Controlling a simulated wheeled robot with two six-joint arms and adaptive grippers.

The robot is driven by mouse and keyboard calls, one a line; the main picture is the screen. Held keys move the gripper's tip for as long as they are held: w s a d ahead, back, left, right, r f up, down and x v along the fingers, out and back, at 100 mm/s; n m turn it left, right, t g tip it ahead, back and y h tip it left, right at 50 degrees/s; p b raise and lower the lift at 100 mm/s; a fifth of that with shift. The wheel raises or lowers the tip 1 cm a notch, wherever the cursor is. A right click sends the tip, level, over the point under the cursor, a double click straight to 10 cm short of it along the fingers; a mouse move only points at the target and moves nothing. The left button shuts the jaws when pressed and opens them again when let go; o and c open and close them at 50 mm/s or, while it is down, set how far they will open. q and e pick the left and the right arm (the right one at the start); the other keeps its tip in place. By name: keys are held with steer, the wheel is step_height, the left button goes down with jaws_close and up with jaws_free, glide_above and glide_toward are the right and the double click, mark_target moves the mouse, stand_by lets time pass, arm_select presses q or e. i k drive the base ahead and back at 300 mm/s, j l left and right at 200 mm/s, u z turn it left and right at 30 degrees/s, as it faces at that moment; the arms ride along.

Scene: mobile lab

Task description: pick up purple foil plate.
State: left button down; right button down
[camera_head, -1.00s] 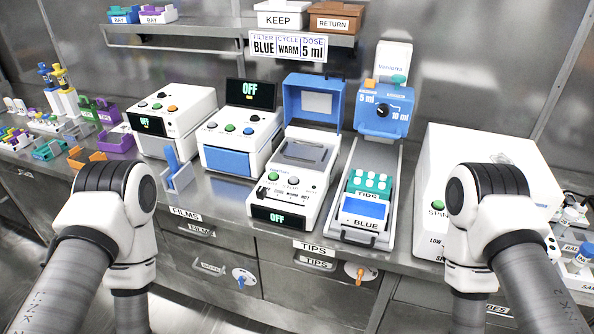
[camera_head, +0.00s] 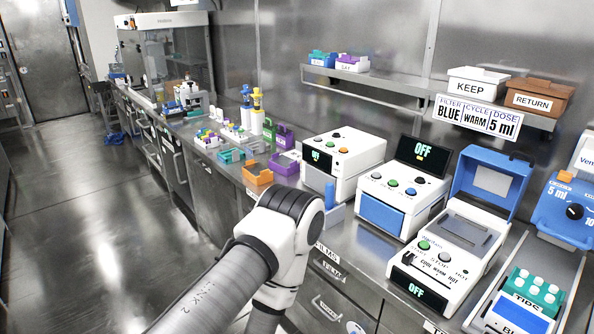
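Several purple items show in the head view, and I cannot tell which, if any, is the purple foil plate. A low purple tray (camera_head: 285,166) lies on the counter left of the white instruments. An upright purple holder (camera_head: 283,137) stands just behind it. A small purple bin (camera_head: 352,63) sits on the wall shelf. My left arm reaches in from the bottom, its joint in front of the counter below the purple tray. Neither gripper is visible in this frame.
An orange tray (camera_head: 257,175) and a teal tray (camera_head: 231,155) lie near the counter's front edge. White instruments (camera_head: 343,157) line the counter to the right. A glass-fronted cabinet (camera_head: 165,60) stands at the far left. The floor (camera_head: 90,230) at left is open.

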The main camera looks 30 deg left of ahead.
mark_target(287, 166)
steer(key=i+j, duration=0.1)
steer(key=j, duration=0.3)
steer(key=i+j+z, duration=0.1)
steer(key=j, duration=0.3)
steer(key=i+j+z, duration=0.1)
steer(key=j, duration=0.3)
steer(key=i+j, duration=0.15)
steer(key=j, duration=0.25)
